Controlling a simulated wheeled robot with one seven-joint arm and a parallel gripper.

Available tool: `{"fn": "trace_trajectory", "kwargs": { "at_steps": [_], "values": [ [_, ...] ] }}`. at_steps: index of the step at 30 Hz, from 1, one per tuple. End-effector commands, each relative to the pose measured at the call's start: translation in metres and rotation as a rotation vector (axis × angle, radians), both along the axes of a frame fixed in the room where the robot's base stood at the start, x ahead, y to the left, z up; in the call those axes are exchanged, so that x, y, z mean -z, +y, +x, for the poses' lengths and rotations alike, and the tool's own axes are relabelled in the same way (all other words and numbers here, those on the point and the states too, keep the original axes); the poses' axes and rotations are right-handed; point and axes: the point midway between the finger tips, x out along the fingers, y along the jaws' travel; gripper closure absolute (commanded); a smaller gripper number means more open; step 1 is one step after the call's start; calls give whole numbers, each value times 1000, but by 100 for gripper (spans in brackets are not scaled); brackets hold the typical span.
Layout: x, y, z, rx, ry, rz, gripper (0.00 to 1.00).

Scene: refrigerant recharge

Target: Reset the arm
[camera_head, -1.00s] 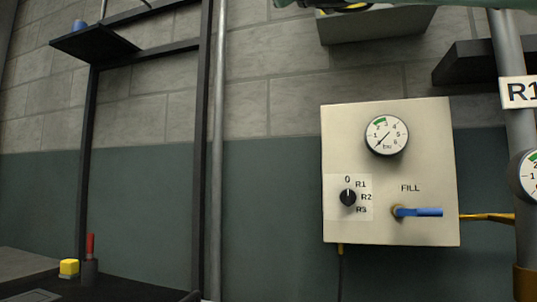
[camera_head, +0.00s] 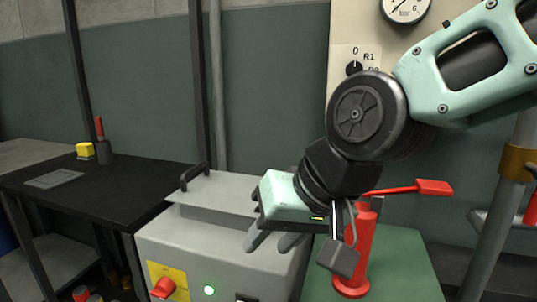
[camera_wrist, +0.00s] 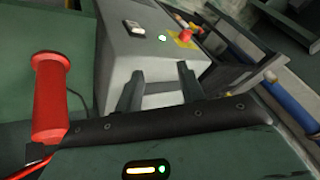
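My gripper (camera_head: 270,243) hangs from my pale green arm at the right-middle of the head view. Its two dark fingers point down and sit apart with nothing seen between them. They appear over or in front of the right part of a grey machine box; the exact gap is unclear. In the wrist view my gripper (camera_wrist: 160,82) also shows two separated fingers against the grey box.
The grey machine box (camera_head: 205,240) has a red knob (camera_head: 163,288) and a green light. A red post with a lever (camera_head: 360,262) stands close right of my gripper on a green surface (camera_head: 405,275). A black workbench (camera_head: 100,190) is left; a gauge panel (camera_head: 345,25) is behind.

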Motion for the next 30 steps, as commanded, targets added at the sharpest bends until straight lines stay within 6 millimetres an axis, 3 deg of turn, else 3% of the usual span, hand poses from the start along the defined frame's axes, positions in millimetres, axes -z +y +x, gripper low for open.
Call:
{"fn": "trace_trajectory", "kwargs": {
  "at_steps": [1,6,13,15,23,30],
  "values": [
    [22,-19,-17,-47,30,-78,61],
    [74,-74,-66,-202,119,-287,61],
    [112,-142,-122,-377,237,-493,61],
    [86,-137,-118,-369,227,-482,61],
    [27,-136,-117,-364,227,-478,61],
    [-47,-135,-117,-362,226,-477,61]
  ]
}}
